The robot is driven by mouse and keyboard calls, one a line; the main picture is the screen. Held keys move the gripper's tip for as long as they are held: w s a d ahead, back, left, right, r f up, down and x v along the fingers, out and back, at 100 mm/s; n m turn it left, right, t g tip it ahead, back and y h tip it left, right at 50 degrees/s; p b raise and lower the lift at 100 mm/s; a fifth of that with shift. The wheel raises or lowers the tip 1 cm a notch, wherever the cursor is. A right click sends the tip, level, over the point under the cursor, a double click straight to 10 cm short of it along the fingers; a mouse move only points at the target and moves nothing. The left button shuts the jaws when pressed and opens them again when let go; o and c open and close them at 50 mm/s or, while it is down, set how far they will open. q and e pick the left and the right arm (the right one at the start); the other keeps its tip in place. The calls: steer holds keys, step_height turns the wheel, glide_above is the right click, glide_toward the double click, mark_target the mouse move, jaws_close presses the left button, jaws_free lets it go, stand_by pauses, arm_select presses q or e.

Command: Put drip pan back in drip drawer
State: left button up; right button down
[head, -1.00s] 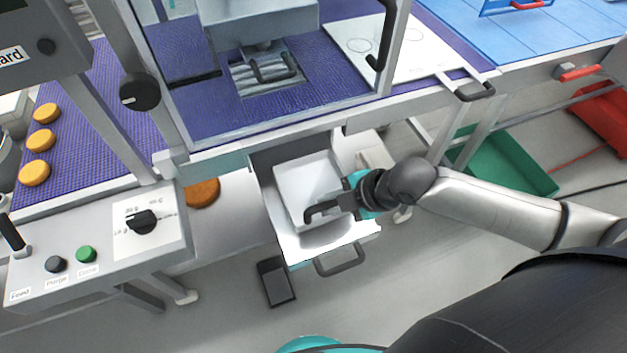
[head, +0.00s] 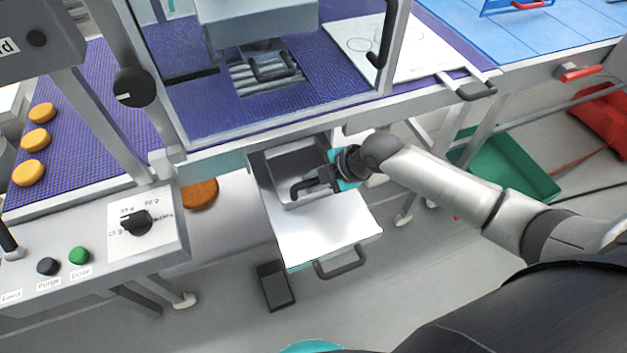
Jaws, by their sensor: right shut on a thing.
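The drip drawer (head: 325,238) is pulled out under the machine, with its bare white front part and dark front handle (head: 341,264) showing. The grey metal drip pan (head: 287,164) is over the rear part of the drawer, close to the machine's underside. I cannot tell if it rests on the drawer floor. My right gripper (head: 322,181) is shut on the pan's dark handle at its front right side. The gripper hides part of the pan's right side. My left gripper is not in view.
The conveyor frame edge (head: 330,126) runs just above the drawer. The control panel (head: 100,245) with knob and buttons stands to the left. A round orange-brown item (head: 200,193) lies left of the drawer. A green crate (head: 510,165) is on the floor at right.

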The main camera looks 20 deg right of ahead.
steer(key=c, duration=0.8)
jaws_free()
steer(key=p+v, duration=0.2)
steer(key=v, duration=1)
